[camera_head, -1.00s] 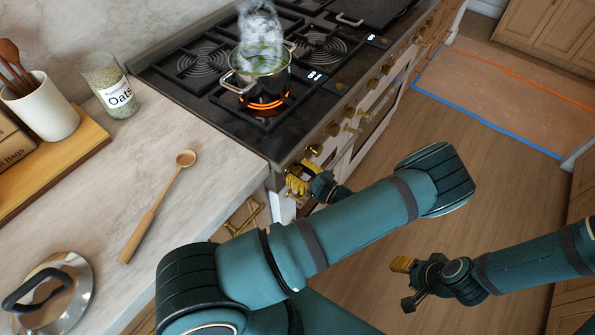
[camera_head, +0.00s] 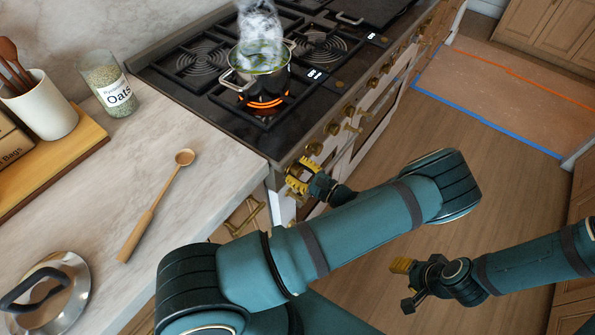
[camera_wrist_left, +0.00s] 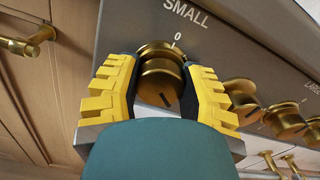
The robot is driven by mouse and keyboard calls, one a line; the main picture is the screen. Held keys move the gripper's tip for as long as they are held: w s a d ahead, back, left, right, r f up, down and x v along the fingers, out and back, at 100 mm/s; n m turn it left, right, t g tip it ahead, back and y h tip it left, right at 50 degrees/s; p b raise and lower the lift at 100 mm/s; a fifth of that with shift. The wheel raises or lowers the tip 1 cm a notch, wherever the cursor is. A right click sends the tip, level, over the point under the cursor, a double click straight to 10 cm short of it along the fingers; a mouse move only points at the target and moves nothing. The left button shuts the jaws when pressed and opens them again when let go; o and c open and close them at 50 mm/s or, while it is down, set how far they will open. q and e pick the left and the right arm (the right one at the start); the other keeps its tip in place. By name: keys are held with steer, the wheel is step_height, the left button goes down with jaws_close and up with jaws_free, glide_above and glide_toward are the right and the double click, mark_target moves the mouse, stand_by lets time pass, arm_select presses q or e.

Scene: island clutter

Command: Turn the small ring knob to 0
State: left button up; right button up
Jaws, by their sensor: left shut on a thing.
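The small ring knob (camera_wrist_left: 160,78) is a round brass knob on the stove's front panel, below the word SMALL and a 0 mark. A dark line on its face sits at the lower side, away from the 0. My left gripper (camera_wrist_left: 158,88) has its yellow fingers on both sides of this knob and is shut on it. In the head view my left gripper (camera_head: 302,176) is at the stove's near front corner, where it hides most of the knob. My right gripper (camera_head: 404,284) is empty, its fingers apart, above the floor.
More brass knobs (camera_wrist_left: 285,120) line the panel to the right. A steaming pot (camera_head: 258,75) stands on a glowing burner. A wooden spoon (camera_head: 155,210), a lid (camera_head: 68,300) and an oats jar (camera_head: 110,85) are on the counter. A brass drawer handle (camera_wrist_left: 28,42) is at left.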

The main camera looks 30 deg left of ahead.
arm_select(q)
steer(key=n+b, duration=0.1)
steer(key=n, duration=0.5)
steer(key=shift+n, duration=0.3)
steer(key=n+b, duration=0.1)
steer(key=n, duration=0.5)
steer(key=shift+b, duration=0.35)
steer(key=n+b, duration=0.1)
steer(key=n, duration=0.3)
steer(key=n+b, duration=0.1)
steer(key=n, duration=0.2)
steer(key=shift+f+n, duration=0.1)
steer(key=shift+n, duration=0.2)
steer(key=n+b, duration=0.2)
steer(key=n, duration=0.4)
steer(key=shift+b, duration=0.4)
steer(key=o, duration=1.2)
